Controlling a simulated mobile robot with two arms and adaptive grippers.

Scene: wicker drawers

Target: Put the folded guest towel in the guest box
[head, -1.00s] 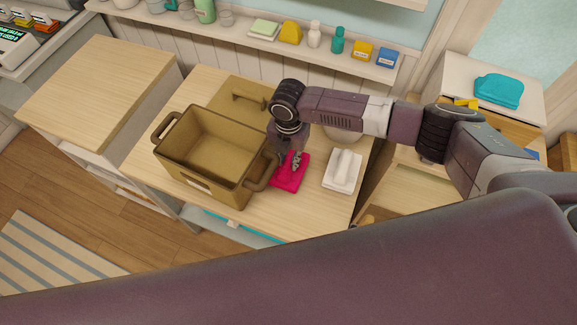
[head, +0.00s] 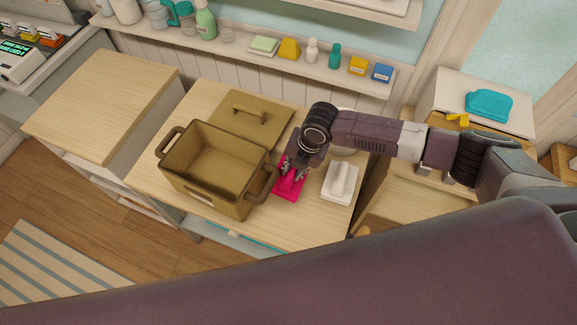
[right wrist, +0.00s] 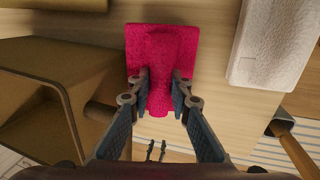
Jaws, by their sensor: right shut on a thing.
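The folded towel is bright pink (head: 287,190) and lies at the tabletop just right of the box; I cannot tell whether it is lifted at all. My right gripper (head: 292,170) is over it, pointing down. In the right wrist view its two fingers (right wrist: 160,88) pinch a raised fold of the pink towel (right wrist: 160,42) from both sides. An open olive-brown box (head: 203,196) with two handles and a small front label stands beside it, empty. The box also shows in the right wrist view (right wrist: 45,65). My left gripper is not seen.
The box's lid (head: 265,128) lies flat behind it. A white folded towel (head: 341,183) lies close to the right of the pink one. A wall shelf (head: 225,47) with bottles and small boxes runs behind. A wooden-topped cabinet (head: 100,105) stands left.

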